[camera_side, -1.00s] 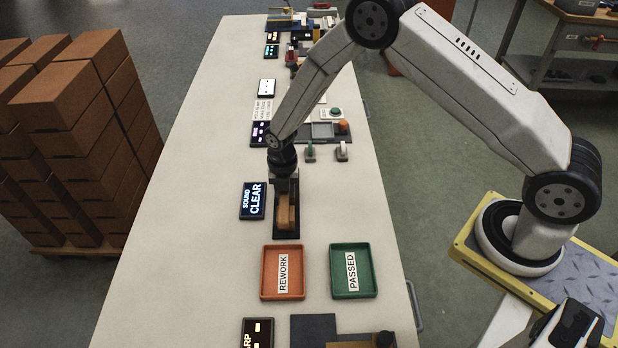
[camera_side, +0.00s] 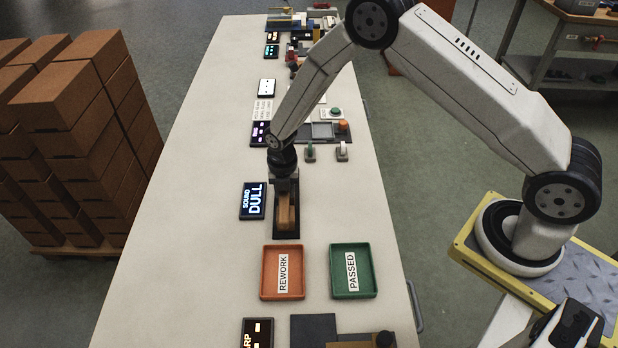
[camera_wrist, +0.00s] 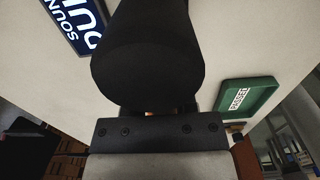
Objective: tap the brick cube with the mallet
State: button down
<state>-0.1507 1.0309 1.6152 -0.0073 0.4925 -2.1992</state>
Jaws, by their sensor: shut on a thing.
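My gripper (camera_side: 285,184) points down over a dark pad (camera_side: 286,236) on the long pale bench. In the wrist view my gripper (camera_wrist: 155,112) is shut on the mallet, whose black rounded head (camera_wrist: 148,55) fills the upper middle. A tan-brown block shape (camera_side: 287,213) shows below my gripper, over the pad; I cannot tell brick cube from mallet part there. Whether the mallet touches the cube is hidden. A small display (camera_side: 253,201) left of the pad reads "SOUND DULL"; it also shows in the wrist view (camera_wrist: 78,22).
An orange REWORK tray (camera_side: 265,287) and a green PASSED tray (camera_side: 369,291) stand in front of the pad. Behind my gripper are two small switches (camera_side: 326,151) and other fixtures. The bench left of the display is clear.

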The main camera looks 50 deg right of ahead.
jog(key=shift+r, duration=2.95)
